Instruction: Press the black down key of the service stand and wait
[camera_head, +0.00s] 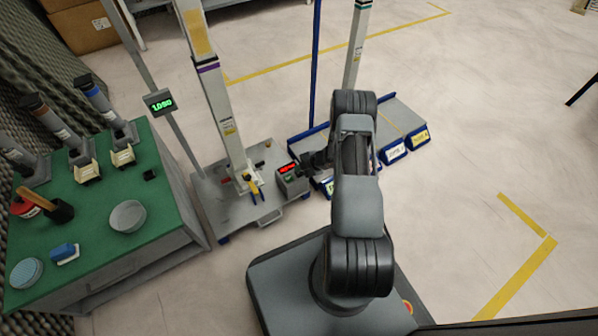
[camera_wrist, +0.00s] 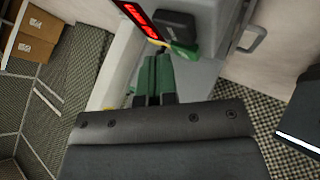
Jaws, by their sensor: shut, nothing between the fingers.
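The service stand appears as a small grey box with a red lit display (camera_head: 287,169) in the head view, left of my arm. My gripper (camera_head: 306,168) is at its right side, mostly dark and small there. In the wrist view the red display (camera_wrist: 138,14) is at the top, with a raised black block (camera_wrist: 175,24) beside it that looks like the black key. A green piece (camera_wrist: 184,50) lies just below the block. My gripper's green fingers (camera_wrist: 157,56) are together and empty, with their tips close below the block and display. I cannot tell whether they touch the key.
A green-topped bench (camera_head: 90,215) with tools and a bowl (camera_head: 128,216) stands at left. A grey column (camera_head: 222,110) rises from a base plate behind the stand. Low blue-edged bins (camera_head: 393,152) lie behind my arm.

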